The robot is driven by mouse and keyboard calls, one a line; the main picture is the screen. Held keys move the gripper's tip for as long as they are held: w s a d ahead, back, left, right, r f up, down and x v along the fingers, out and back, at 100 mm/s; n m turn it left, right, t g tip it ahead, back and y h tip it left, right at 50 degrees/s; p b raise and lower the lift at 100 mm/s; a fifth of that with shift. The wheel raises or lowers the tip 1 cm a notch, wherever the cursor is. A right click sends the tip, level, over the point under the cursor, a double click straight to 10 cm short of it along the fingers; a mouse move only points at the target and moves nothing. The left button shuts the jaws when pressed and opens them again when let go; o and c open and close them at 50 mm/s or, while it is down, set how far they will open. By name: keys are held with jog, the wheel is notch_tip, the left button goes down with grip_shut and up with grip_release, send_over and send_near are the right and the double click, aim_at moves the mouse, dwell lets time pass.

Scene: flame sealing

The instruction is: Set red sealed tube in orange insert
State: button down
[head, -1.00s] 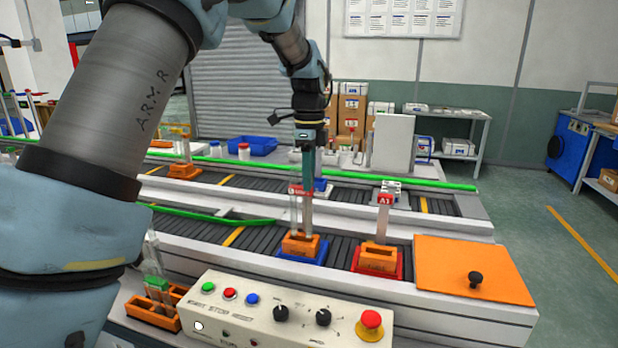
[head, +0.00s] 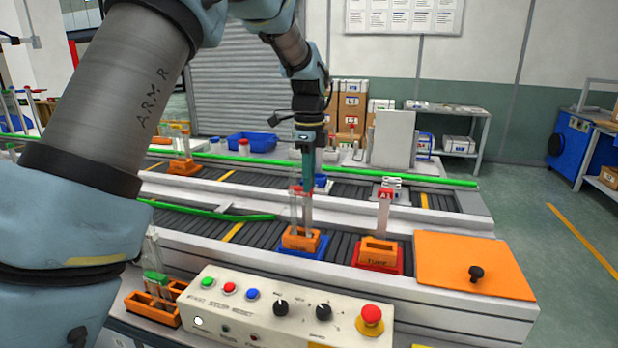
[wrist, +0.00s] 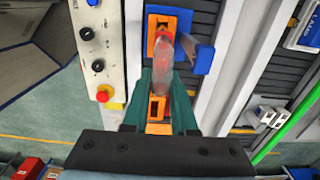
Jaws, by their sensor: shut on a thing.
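My gripper (head: 307,195) has its teal fingers shut on a clear tube with a red end; the tube (wrist: 161,75) extends up the wrist view between the fingers, its red end (wrist: 163,33) over an orange insert. In the head view a red band (head: 297,190) shows by the fingers. Below them is an orange insert (head: 300,240) on a blue base (head: 303,253). I cannot tell whether the tube touches this insert.
A control panel (head: 260,308) with buttons and knobs lies in front. An orange lid (head: 470,260) with a black knob is to the right. A green rail (head: 430,184) runs behind. An orange rack with green-topped tubes (head: 155,300) stands at front left.

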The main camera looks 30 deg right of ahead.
jog(key=shift+f+b, duration=0.5)
jog(key=shift+f, duration=0.6)
dwell(0.4)
jog(key=c, duration=0.6)
grip_release()
jog(key=shift+c, duration=0.2)
jog(key=shift+r, duration=0.1)
notch_tip(320, 180, up, 11)
jog(key=shift+f+b, duration=0.2)
jog(key=shift+b, duration=0.9)
jog(key=shift+r, duration=0.1)
notch_tip(320, 180, up, 9)
jog(key=p, duration=0.9)
